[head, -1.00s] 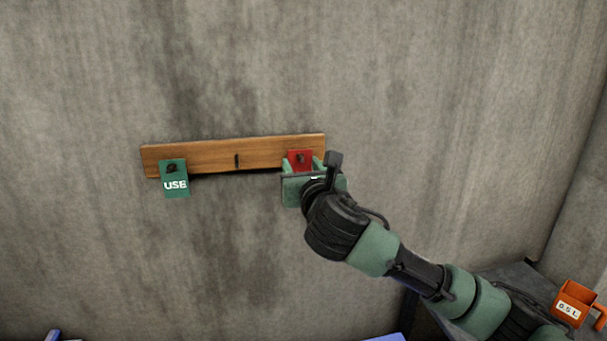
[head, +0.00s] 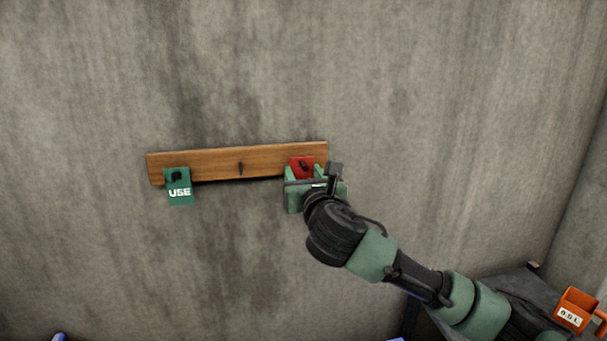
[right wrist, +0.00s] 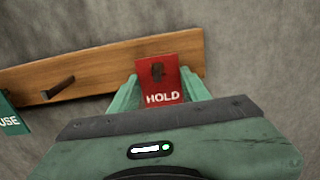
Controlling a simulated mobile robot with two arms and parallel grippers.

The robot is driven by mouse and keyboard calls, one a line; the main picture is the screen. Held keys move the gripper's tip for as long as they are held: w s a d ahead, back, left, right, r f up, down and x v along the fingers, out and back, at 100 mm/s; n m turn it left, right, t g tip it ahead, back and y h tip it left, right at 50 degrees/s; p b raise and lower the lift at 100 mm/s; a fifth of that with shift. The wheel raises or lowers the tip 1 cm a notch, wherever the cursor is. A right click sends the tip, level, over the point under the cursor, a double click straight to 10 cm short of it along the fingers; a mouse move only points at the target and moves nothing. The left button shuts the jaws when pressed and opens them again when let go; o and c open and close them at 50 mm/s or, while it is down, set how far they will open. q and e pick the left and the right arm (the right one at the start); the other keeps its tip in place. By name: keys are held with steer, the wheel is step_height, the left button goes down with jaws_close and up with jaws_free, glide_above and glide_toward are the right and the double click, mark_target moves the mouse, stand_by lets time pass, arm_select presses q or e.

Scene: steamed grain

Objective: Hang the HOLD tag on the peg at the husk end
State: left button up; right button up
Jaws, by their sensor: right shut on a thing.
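The red HOLD tag (head: 295,164) is at the right end of a wooden peg board (head: 210,165). It also shows in the right wrist view (right wrist: 172,80), upright, its white lettering facing me. A dark peg or hole shows in its upper part; I cannot tell how far the peg passes through. My right gripper (head: 303,181) is shut on the HOLD tag, with a green finger on each side of it. A bare middle peg (head: 240,169) sticks out left of it. My left gripper is not in view.
A green USE tag (head: 180,190) hangs at the board's left end. The concrete wall (head: 230,80) around the board is clear. An orange 0.5 L scoop (head: 575,309) stands on a dark surface at the lower right.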

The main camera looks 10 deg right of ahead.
steer(key=o, duration=1.4)
